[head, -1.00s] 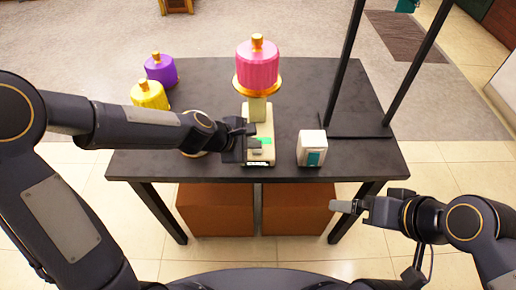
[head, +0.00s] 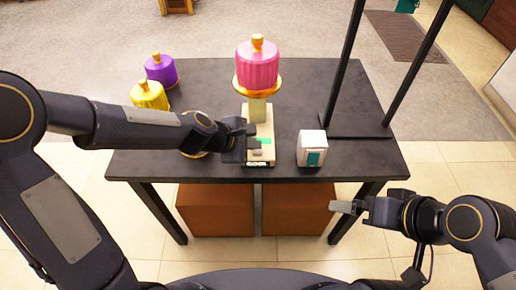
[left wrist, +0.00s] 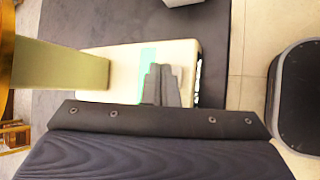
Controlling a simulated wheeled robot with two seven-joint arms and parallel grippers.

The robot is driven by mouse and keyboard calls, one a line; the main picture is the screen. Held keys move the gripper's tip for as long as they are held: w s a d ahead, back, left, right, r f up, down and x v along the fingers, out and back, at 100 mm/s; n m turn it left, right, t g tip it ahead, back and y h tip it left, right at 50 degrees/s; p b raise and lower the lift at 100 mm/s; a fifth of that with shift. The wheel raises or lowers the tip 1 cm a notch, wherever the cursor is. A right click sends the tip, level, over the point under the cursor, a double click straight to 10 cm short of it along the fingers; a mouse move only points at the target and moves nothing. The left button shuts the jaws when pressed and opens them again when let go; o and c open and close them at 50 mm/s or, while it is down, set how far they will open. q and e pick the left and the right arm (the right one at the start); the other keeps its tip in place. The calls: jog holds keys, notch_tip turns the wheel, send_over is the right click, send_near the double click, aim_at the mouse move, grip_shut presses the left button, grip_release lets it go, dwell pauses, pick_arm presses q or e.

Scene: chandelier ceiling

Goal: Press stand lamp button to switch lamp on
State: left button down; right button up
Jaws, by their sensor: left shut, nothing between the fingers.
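A cream device (head: 262,120) with a green strip and a dark front display stands on the black table (head: 220,85). Its stem carries a gold dish with a pink ribbed, gold-knobbed piece (head: 258,66). No labelled lamp button is clear, and I cannot tell whether this device is the lamp. My left gripper (head: 252,142) is shut and empty over the device's front part. In the left wrist view its fingertips (left wrist: 161,84) overlap the cream base (left wrist: 183,55) beside the green strip; contact is unclear. My right gripper (head: 346,207) is off the table's front right; its jaw gap is unclear.
A white box (head: 311,142) with a teal panel stands right of the device. Black poles (head: 346,65) rise from a flat base at right. Purple (head: 161,71) and yellow (head: 149,95) knobbed pieces stand at left. Brown boxes (head: 215,210) sit below the table.

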aim_at(254, 152)
pick_arm(q)
jog(key=shift+f, duration=0.1)
dwell(0.4)
jog(key=shift+f+b, duration=0.4)
jog(key=shift+b, duration=0.05)
jog(key=shift+r+p, duration=0.45)
jog(key=shift+r, duration=0.05)
notch_tip(254, 152, up, 6)
jog(key=p, duration=0.5)
jog(key=shift+r+p, duration=0.1)
jog(key=shift+p, duration=0.3)
